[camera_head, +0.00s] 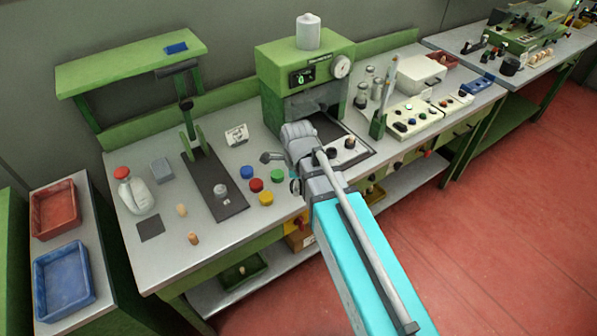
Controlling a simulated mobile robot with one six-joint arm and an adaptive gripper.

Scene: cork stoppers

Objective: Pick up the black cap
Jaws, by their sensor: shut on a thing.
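My arm reaches over the bench from the lower right, and its forearm and wrist hide most of my gripper (295,184). Only a small dark and teal part shows at the left edge of the forearm, right of the coloured caps. My gripper is shut on a small dark thing, which looks like the black cap; its outline is mostly hidden. Beside it on the bench stand a blue cap (255,171), a red cap (256,185), a green cap (278,175) and a yellow cap (266,198).
A green press (305,75) stands behind my wrist. A dark stand base (215,185) lies left of the caps. A white bottle (138,192) and loose corks stand further left. A cream rack (412,120) is at right. The bench's front edge runs below my gripper.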

